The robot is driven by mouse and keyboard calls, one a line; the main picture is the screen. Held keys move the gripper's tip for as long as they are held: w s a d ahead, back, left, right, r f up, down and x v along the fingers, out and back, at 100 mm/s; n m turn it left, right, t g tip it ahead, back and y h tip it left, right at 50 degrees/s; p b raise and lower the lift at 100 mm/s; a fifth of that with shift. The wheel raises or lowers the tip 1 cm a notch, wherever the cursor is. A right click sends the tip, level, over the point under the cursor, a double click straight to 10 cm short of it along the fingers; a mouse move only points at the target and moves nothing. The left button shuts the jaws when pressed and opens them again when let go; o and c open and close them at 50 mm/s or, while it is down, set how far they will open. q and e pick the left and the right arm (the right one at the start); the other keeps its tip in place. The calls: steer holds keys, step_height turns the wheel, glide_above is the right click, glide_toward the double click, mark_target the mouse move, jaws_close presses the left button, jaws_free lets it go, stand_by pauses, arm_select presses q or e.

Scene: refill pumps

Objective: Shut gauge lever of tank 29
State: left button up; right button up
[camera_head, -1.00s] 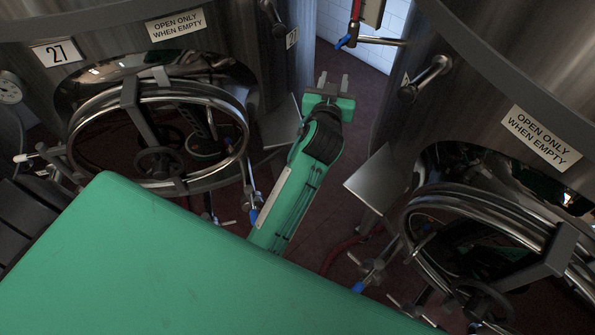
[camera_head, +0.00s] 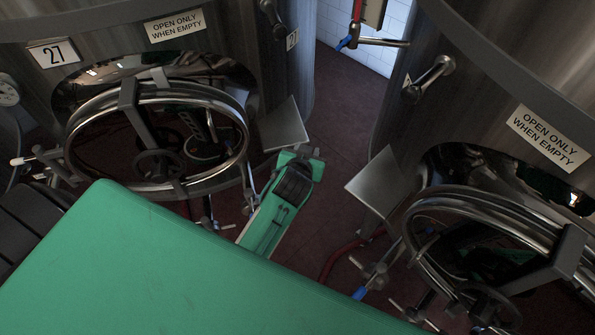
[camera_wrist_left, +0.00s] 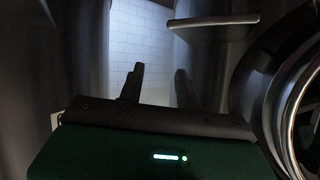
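The right tank (camera_head: 480,90) shows no readable number, so I cannot tell which is tank 29. A blue-handled lever (camera_head: 360,292) sits low beside the right tank's round door (camera_head: 420,250); I cannot tell whether it is the gauge lever. My left arm reaches between the tanks, its end (camera_head: 300,158) below the left tank's plate; its fingers are not clear there. In the left wrist view my left gripper (camera_wrist_left: 160,86) has its fingers apart, with nothing between them. My right gripper is not in view.
Metal plates jut from the left tank (camera_head: 284,125) and right tank (camera_head: 375,185), narrowing the gap. A pipe with a blue handle (camera_head: 346,42) is at the back by the tiled wall. A red hose (camera_head: 340,255) lies on the floor. The left tank's round door (camera_head: 240,140) stands close.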

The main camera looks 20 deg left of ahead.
arm_select(q)
steer(key=s+f+g, duration=0.1)
steer(key=s+f, duration=0.2)
steer(key=f, duration=0.2)
steer(key=shift+s+a+m+h, duration=0.3)
steer(key=shift+s+a, duration=0.05)
